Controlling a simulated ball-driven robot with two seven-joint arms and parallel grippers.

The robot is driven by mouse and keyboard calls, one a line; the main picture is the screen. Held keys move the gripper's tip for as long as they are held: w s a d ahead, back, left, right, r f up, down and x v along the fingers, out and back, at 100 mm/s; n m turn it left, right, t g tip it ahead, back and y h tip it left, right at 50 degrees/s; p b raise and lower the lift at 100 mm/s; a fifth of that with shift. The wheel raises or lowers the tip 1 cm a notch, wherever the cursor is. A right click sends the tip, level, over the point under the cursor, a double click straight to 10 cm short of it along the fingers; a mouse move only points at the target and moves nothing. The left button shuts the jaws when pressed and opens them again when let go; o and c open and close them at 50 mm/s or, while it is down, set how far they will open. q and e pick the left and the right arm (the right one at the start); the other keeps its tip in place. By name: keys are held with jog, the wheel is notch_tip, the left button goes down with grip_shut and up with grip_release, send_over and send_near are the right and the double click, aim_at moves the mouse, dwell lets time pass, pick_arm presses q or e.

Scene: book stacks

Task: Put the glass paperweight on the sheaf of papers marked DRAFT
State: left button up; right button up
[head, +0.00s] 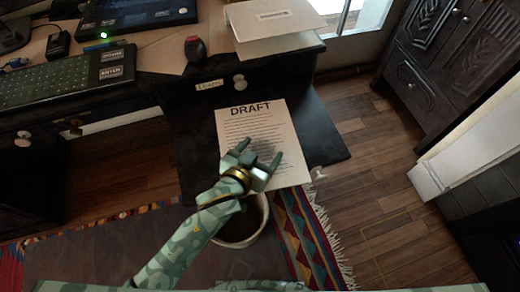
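The sheaf marked DRAFT (255,120) lies on a black pull-out board (320,140) below the desk top. My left gripper (260,152) is over the lower part of the sheaf, its two fingers spread apart. I see printed paper between the fingertips and nothing clearly held. The gripper and wrist hide part of the sheaf's lower left. I cannot make out a glass paperweight for certain in this view. My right gripper is not in view.
A round pale-rimmed container (245,240) stands below my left wrist. A dark red-and-black object (195,48), a keyboard (60,82) and a white paper stack (275,30) are on the desk. A dark carved cabinet (420,90) stands at right; wooden floor lies between.

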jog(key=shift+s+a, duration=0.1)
pick_arm(q)
jog(key=shift+s+r, duration=0.15)
jog(key=shift+r, duration=0.1)
jog(key=p+v, duration=0.5)
jog(key=v, duration=0.5)
jog(key=shift+s+a+r, duration=0.1)
jog(key=shift+a+r, duration=0.05)
jog(key=shift+s+a+r, duration=0.15)
jog(key=shift+s+a, duration=0.15)
jog(key=shift+s, duration=0.25)
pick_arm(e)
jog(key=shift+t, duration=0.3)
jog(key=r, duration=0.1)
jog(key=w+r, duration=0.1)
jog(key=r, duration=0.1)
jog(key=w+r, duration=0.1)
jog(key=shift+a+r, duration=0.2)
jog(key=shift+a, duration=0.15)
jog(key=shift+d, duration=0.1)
pick_arm(q)
jog(key=shift+s, duration=0.1)
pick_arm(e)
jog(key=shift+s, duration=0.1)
